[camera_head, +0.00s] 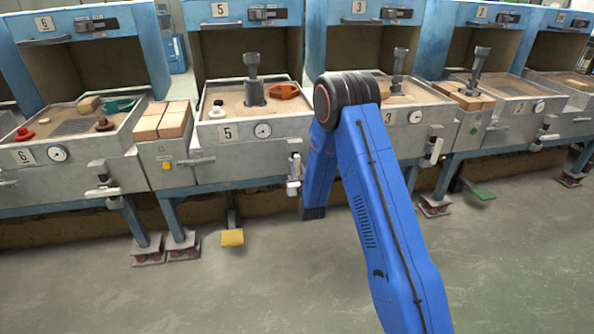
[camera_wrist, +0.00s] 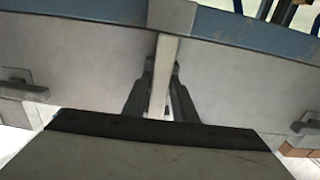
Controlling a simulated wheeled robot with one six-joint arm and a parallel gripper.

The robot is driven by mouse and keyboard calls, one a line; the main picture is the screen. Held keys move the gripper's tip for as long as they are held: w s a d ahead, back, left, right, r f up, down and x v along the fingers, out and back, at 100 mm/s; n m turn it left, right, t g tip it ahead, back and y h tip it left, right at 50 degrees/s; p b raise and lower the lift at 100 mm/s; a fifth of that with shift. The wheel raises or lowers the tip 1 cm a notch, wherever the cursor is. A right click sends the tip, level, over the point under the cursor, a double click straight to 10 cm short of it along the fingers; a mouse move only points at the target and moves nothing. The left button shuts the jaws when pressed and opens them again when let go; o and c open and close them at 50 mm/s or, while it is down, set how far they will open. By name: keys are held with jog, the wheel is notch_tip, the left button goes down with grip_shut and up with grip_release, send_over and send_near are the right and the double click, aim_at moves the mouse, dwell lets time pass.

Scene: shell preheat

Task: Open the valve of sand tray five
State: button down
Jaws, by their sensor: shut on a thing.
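Sand tray five (camera_head: 222,136) is a grey tray with "5" plates, a round gauge on its front and sand inside. Its valve (camera_head: 294,160) is at the tray's front right corner, with a pale handle hanging at its lower end. My blue arm stands just right of it and hides my gripper in the head view. In the wrist view, my gripper (camera_wrist: 164,68) has its two dark fingers on either side of a pale, narrow valve lever (camera_wrist: 162,78), shut on it. The lever runs from a grey block at the top edge down between the fingers.
A yellow pedal (camera_head: 232,237) is near the floor under tray five. Tray six (camera_head: 95,150) is to the left and tray three (camera_head: 409,132) to the right, partly behind my arm. A side box with bricks (camera_head: 160,121) adjoins tray five. The floor in front is clear.

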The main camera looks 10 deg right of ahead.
jog(key=shift+f, duration=0.1)
jog(key=c, duration=1.6)
grip_release()
jog(key=shift+s, duration=0.1)
jog(key=s, duration=1.7)
jog(key=shift+s, duration=0.15)
